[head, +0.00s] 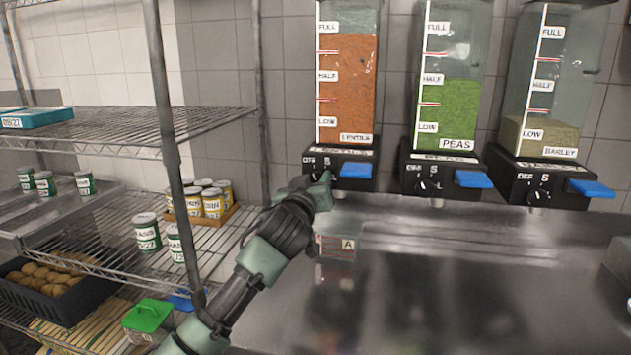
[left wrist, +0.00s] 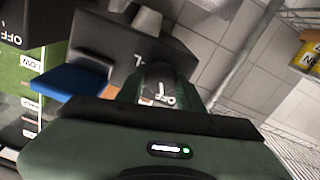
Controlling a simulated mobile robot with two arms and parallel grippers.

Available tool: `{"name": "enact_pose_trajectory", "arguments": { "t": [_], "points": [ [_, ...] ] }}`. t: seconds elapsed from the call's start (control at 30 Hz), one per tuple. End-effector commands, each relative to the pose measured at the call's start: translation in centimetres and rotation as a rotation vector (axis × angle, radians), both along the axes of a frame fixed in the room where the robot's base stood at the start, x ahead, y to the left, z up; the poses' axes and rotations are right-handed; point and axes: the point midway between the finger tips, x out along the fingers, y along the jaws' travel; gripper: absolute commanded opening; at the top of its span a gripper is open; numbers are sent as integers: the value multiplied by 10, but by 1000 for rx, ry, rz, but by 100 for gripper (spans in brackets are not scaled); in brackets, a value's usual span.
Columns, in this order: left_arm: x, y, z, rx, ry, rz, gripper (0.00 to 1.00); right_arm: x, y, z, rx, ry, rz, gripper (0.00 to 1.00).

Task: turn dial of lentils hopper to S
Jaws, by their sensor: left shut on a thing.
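The lentils hopper (head: 346,85) is a clear container of orange lentils on a black base at the back of the counter, with OFF and S marks on its front. My left gripper (head: 325,183) is at the left front of this base, shut on the dial. In the head view the gripper mostly covers the dial. In the left wrist view my left gripper (left wrist: 158,88) is at the black base, with an OFF mark between its fingers. The dial's pointer setting is not clear. My right gripper is not in view.
A blue lever (head: 356,170) sticks out right of the dial. The peas hopper (head: 447,110) and barley hopper (head: 545,125) stand to the right. A wire rack (head: 110,125) with cans is at left. The steel counter (head: 450,290) in front is mostly clear.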

Motion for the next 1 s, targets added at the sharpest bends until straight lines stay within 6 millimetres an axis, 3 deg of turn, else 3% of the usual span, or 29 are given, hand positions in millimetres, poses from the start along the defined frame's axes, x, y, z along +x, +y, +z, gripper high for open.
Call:
{"name": "enact_pose_trajectory", "arguments": {
  "t": [0.37, 1.0],
  "points": [
    [0, -1, 2, 192, -35, 0, 0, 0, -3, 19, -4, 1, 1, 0],
    [-1, -4, 1, 763, -148, -1, 0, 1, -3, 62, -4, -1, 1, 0]
  ]
}}
